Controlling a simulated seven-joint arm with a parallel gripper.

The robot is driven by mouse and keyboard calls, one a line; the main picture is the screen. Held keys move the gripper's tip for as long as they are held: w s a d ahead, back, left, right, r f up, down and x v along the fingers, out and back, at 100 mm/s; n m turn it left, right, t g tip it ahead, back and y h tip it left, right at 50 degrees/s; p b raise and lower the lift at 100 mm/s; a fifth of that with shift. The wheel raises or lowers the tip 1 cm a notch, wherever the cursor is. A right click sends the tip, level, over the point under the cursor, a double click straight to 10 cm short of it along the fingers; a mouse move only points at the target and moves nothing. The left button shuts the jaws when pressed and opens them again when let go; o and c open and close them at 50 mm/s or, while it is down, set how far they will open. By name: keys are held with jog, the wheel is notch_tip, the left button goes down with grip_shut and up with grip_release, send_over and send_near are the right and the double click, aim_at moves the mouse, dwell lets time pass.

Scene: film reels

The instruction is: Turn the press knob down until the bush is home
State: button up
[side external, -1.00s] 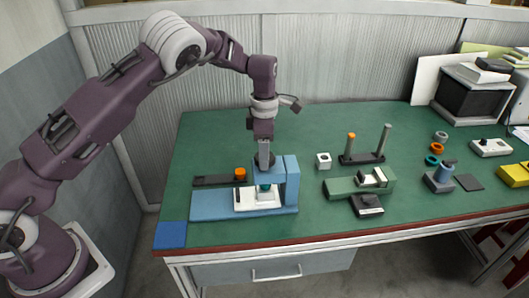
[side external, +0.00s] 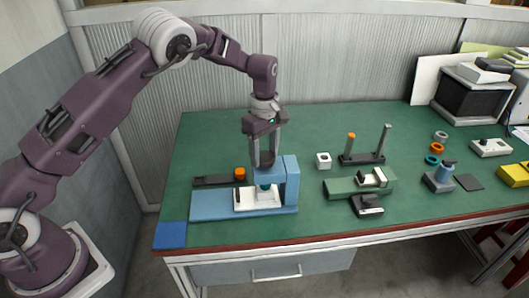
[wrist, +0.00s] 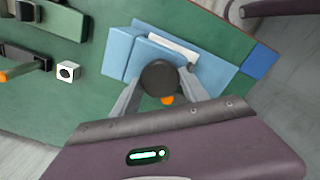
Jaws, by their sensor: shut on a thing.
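The blue press (side external: 291,180) stands at the left-middle of the green table, with a white plate (side external: 245,201) on its base. A small teal part (side external: 265,186), apparently the bush, shows under the press head; its exact seating is too small to tell. The dark round press knob (wrist: 159,78) is on top of the press. My gripper (side external: 266,163) points down over the press, and in the wrist view its two fingers (wrist: 159,88) are on either side of the knob, closed on it. The fingers partly hide the knob in the side view.
A dark bar with an orange-topped piece (side external: 240,174) lies behind the press. To the right are a white block (side external: 323,160), a two-post stand (side external: 362,158) and a green fixture (side external: 345,188). A blue pad (side external: 171,235) lies at the front left corner.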

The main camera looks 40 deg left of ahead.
jog(key=m, duration=0.5)
jog(key=shift+m, duration=0.3)
jog(key=m, duration=1)
jog(key=shift+m, duration=0.4)
jog(key=m, duration=0.5)
jog(key=shift+m, duration=0.3)
jog(key=o, duration=1.4)
jog(key=shift+c, duration=0.2)
